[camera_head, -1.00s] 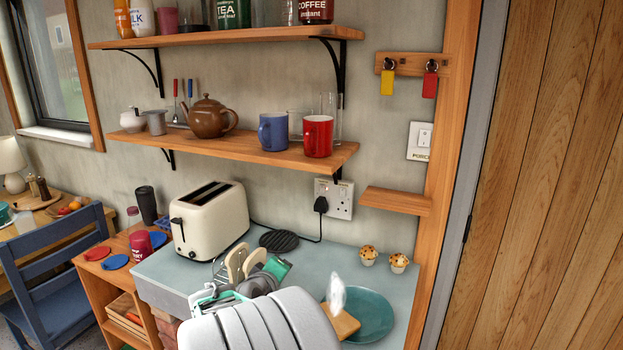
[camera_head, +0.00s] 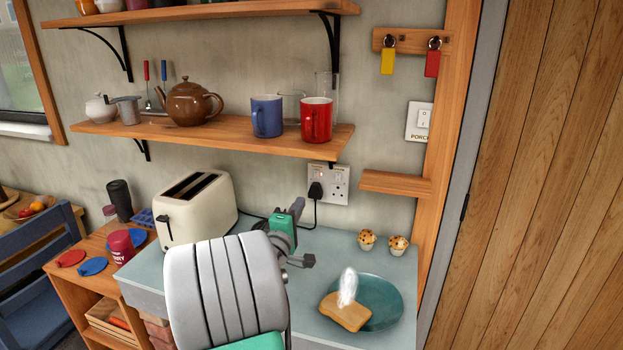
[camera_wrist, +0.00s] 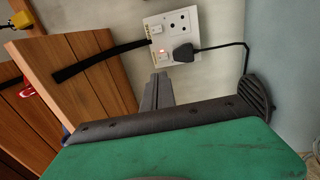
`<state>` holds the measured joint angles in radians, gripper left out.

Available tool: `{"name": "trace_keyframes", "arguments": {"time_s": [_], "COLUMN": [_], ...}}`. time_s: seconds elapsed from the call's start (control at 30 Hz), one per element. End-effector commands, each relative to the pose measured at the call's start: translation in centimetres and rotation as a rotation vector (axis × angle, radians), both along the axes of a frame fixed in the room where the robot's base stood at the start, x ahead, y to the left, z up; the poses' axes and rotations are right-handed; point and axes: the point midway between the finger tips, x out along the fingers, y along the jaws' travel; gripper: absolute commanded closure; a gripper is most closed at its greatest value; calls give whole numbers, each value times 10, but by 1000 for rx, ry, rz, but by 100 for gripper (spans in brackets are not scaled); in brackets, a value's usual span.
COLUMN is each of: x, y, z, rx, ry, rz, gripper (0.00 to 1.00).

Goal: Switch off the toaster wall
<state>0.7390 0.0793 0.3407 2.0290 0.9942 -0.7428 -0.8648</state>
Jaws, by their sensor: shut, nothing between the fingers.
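The white double wall socket (camera_head: 329,184) is on the wall right of the cream toaster (camera_head: 196,208). Its black plug (camera_head: 316,191) sits in the left outlet, with a cord running down. The wrist view shows the socket (camera_wrist: 172,38) close ahead, the plug (camera_wrist: 183,54) in it and a small lit red mark (camera_wrist: 163,51) on a switch by the plug. My gripper (camera_wrist: 162,82) is shut and empty, its grey fingers pointing at the socket, apparently a little short of it. In the head view my gripper (camera_head: 299,206) is in front of the wall, just left of and below the socket.
A wooden shelf (camera_head: 240,142) with mugs and a teapot hangs above. A small wooden ledge (camera_head: 395,184) juts out right of the socket. Two muffins (camera_head: 382,241) and a teal plate (camera_head: 384,303) with toast (camera_head: 345,312) stand on the counter. A second switch (camera_head: 419,121) is higher right.

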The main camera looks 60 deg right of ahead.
Motion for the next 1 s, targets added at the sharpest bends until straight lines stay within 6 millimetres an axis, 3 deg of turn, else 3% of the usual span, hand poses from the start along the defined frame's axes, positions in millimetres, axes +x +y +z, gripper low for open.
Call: {"name": "trace_keyframes", "arguments": {"time_s": [0.23, 0.7, 1.0], "x": [2, 15, 20], "y": [-20, -118, -139], "z": [5, 18, 17], "rx": [1, 1, 1], "ry": [-1, -2, -1], "rz": [-3, -6, -3], "gripper": [100, 100, 100]}}
